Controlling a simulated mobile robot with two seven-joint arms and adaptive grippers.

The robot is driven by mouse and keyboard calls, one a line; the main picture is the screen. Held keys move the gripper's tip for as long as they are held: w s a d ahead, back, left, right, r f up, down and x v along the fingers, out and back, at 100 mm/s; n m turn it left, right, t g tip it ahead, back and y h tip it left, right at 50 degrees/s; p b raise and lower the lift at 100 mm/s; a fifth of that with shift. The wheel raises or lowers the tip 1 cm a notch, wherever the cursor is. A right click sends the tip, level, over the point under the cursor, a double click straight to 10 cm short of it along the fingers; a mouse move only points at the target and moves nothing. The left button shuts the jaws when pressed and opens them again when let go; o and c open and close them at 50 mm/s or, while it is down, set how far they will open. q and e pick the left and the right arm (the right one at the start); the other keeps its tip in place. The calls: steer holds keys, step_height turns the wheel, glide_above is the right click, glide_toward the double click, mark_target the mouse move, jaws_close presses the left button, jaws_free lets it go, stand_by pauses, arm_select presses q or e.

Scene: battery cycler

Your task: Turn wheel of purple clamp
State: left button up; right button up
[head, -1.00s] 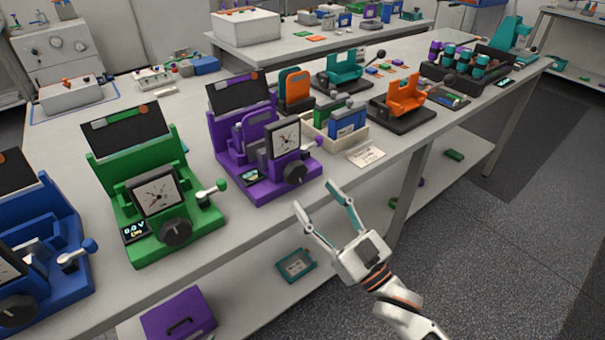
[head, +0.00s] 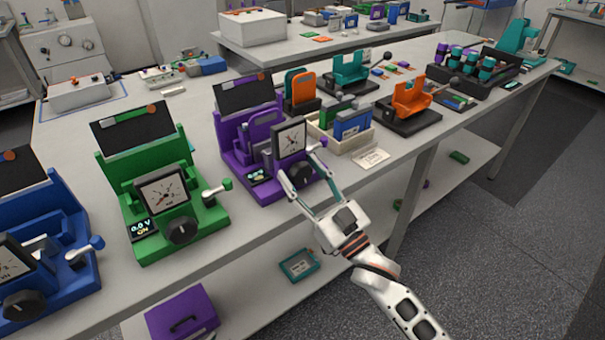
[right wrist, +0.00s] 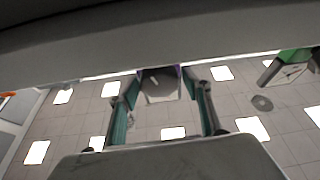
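The purple clamp (head: 237,154) stands on the workbench, with a dial gauge (head: 291,139) on its front. Its black wheel (head: 300,174) sits low on the front, below the gauge. My right gripper (head: 302,181) is open at the wheel, one fingertip to its left and one to its right. I cannot tell whether the fingers touch it. In the right wrist view the two fingers (right wrist: 163,112) are spread apart, with a grey block with purple edges (right wrist: 160,87) between and beyond them, likely part of the clamp. My left gripper is not in view.
A green clamp (head: 160,210) and a blue clamp (head: 40,235) stand to the left. A crate of batteries (head: 345,143) and an orange holder on a black base (head: 405,113) stand to the right. A lower shelf (head: 255,290) holds a purple box (head: 182,312).

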steer(key=c, duration=0.7)
steer(key=shift+o, duration=0.2)
steer(key=shift+r+n+y+p, duration=0.1)
steer(key=shift+n+y+p, duration=0.25)
steer(key=shift+n, duration=0.45)
steer(key=o, duration=1.1)
steer(key=shift+s, duration=0.1)
steer(key=v, duration=1.2)
steer(key=shift+r, duration=0.1)
